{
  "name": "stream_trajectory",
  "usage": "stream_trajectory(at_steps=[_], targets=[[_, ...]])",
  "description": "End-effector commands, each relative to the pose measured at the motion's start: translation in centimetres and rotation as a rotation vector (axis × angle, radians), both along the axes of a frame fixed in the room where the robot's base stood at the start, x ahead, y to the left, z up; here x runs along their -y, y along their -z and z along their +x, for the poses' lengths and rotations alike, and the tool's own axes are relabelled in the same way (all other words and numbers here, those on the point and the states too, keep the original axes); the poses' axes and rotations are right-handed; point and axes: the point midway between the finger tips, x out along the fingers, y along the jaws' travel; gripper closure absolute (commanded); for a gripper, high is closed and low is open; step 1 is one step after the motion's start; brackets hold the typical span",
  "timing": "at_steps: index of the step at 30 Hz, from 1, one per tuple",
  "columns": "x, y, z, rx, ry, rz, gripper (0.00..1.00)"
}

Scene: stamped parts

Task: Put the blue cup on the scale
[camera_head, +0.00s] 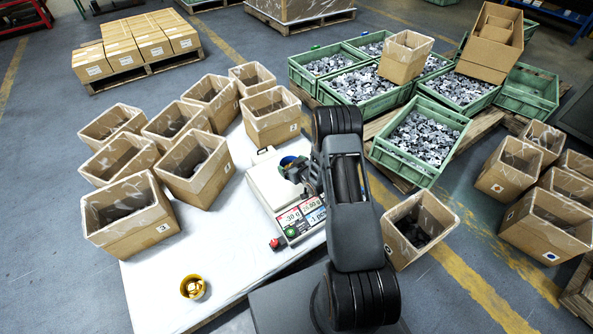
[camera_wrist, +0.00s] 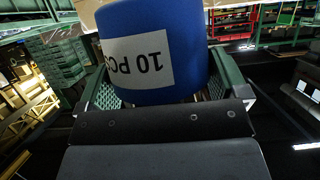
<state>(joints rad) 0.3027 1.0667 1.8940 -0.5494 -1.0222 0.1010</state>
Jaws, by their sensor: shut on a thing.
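The blue cup (camera_head: 287,161) is over the pan area of the white scale (camera_head: 263,187) on the white table. I cannot tell whether its base touches the scale. In the wrist view the blue cup (camera_wrist: 187,80) fills the top middle, with a white "10 PCS" label upside down in the picture. My gripper (camera_head: 297,170) is shut on the cup, with a green finger on each side of it in the wrist view (camera_wrist: 160,85). My arm hides part of the scale's right side.
A gold cup (camera_head: 193,287) stands on the front of the white table (camera_head: 150,290). Several open cardboard boxes (camera_head: 130,212) crowd the table's left and back. Green crates (camera_head: 419,140) of metal parts stand to the right, near another box (camera_head: 417,230).

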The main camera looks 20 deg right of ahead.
Motion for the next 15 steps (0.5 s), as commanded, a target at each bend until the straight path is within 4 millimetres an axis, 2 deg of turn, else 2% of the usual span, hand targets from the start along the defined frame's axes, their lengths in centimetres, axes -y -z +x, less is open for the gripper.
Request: stream_trajectory(at_steps=[3, 7, 15], targets=[[1.9, 2.1, 2.3, 0.002, 0.002, -0.002, 0.41], [3.0, 4.3, 3.7, 0.001, 0.003, -0.001, 0.41], [4.2, 6.2, 5.2, 0.001, 0.005, 0.0, 0.41]])
